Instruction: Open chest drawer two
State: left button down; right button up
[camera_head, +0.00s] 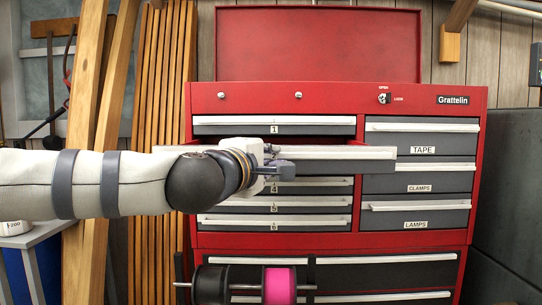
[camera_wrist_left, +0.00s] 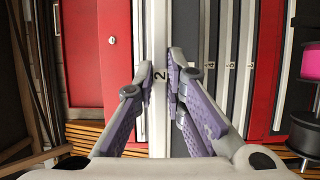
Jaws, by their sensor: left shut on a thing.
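Chest drawer two (camera_head: 345,153) is the long drawer just under drawer 1 (camera_head: 275,121) in the red tool chest (camera_head: 344,96). Its front stands out from the chest, and a strip of red shows just above it, so it is partly open. My left gripper (camera_head: 282,162) is at the middle of that front, its arm coming in from the left. In the left wrist view the fingers (camera_wrist_left: 160,76) are shut on the pale handle strip of drawer two (camera_wrist_left: 157,30), one on each side of the label "2". The right gripper is not in view.
Drawers 4, 5 and 6 (camera_head: 272,219) below are shut. The TAPE (camera_head: 422,138), CLAMPS and LAMPS drawers at the right look shut. A rod with a black and a pink spool (camera_head: 279,285) stands out low in front. Wooden boards (camera_head: 90,120) lean at the left.

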pick_arm(q)
jog(key=shift+r, duration=0.1)
jog(key=c, duration=1.6)
grip_release()
jog(key=shift+c, duration=0.2)
jog(key=v, duration=1.2)
